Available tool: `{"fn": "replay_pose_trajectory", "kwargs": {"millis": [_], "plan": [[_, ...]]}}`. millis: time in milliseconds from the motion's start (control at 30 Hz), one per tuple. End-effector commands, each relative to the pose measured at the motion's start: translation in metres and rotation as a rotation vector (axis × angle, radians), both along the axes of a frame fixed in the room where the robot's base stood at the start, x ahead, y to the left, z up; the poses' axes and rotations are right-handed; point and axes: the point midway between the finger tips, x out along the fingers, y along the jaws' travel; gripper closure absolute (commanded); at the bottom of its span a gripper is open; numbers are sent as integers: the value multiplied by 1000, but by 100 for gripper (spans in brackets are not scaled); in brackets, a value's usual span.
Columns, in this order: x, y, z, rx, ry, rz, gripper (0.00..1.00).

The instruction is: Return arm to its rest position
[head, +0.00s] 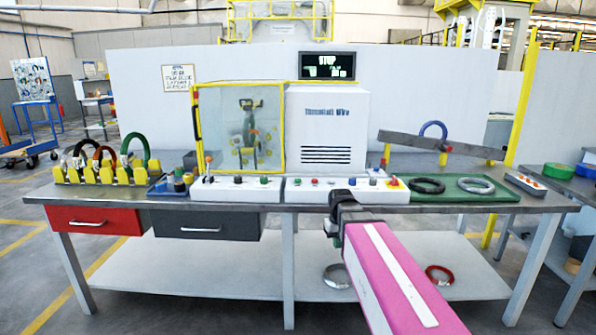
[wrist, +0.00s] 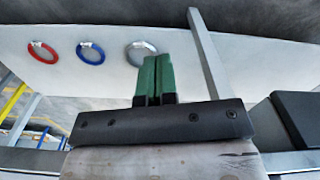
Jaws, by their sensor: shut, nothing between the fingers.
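My gripper (wrist: 155,78) shows in the wrist view with its two green fingers pressed together and nothing between them. In the head view my pink and white arm reaches in from the lower right. Its dark wrist end is at the front edge of the workbench (head: 120,196), near the middle, and the fingers cannot be made out there. The wrist view looks toward the white lower shelf (wrist: 215,50). A red ring (wrist: 43,52), a blue ring (wrist: 90,53) and a grey ring (wrist: 141,52) lie on it, apart from the fingers.
The bench carries a yellow rack with coils (head: 105,172), control panels (head: 235,188), a yellow-framed machine (head: 283,130) and a green tray (head: 455,195) with a black and a grey ring. A tilted grey bar (head: 410,143) stands at right. Table legs (head: 288,265) flank the lower shelf.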

Motion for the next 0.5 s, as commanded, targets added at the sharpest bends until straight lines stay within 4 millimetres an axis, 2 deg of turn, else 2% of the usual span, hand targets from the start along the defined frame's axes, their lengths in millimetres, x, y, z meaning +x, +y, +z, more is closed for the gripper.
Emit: {"fn": "replay_pose_trajectory", "kwargs": {"millis": [33, 100, 300, 500], "plan": [[-15, -7, -18, 0, 4, -21, 100], [-29, -14, -38, -1, 4, -52, 100], [-69, -32, -90, 0, 3, -135, 100], [-99, -44, -123, 1, -1, -194, 100]]}}
